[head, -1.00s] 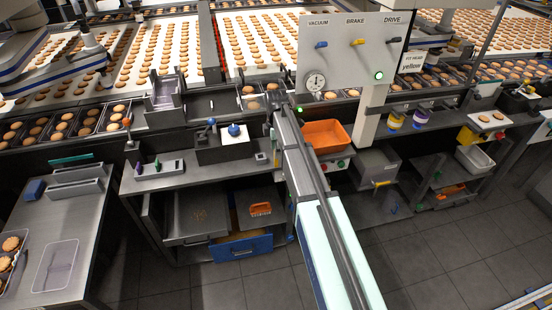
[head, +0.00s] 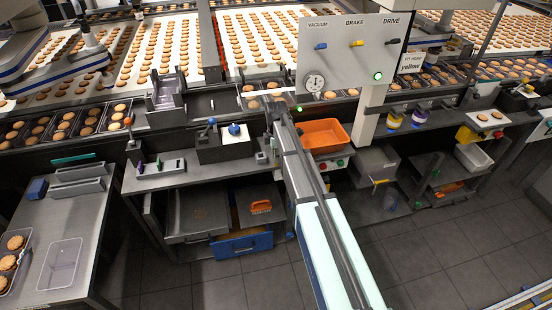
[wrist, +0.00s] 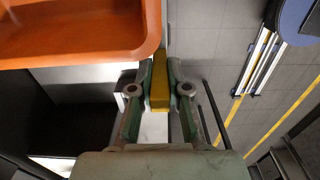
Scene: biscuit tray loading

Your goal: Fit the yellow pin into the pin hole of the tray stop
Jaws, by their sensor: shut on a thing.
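The yellow pin (wrist: 159,82) stands between the fingers of my gripper (wrist: 159,90) in the wrist view. My gripper is shut on it, with a green pad against each side. In the head view, my gripper (head: 271,104) is at the far end of my arm, near the front edge of the conveyor line. It is small there, and the pin cannot be made out. I cannot clearly pick out the tray stop or its pin hole in either view. The wrist view shows no hole at the pin.
An orange bin (head: 325,136) lies just right of my gripper; its rim is close beside the pin in the wrist view (wrist: 130,55). The control panel (head: 350,52) stands behind it. A dark box with a blue knob (head: 234,129) is to the left. Biscuit trays line the conveyor.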

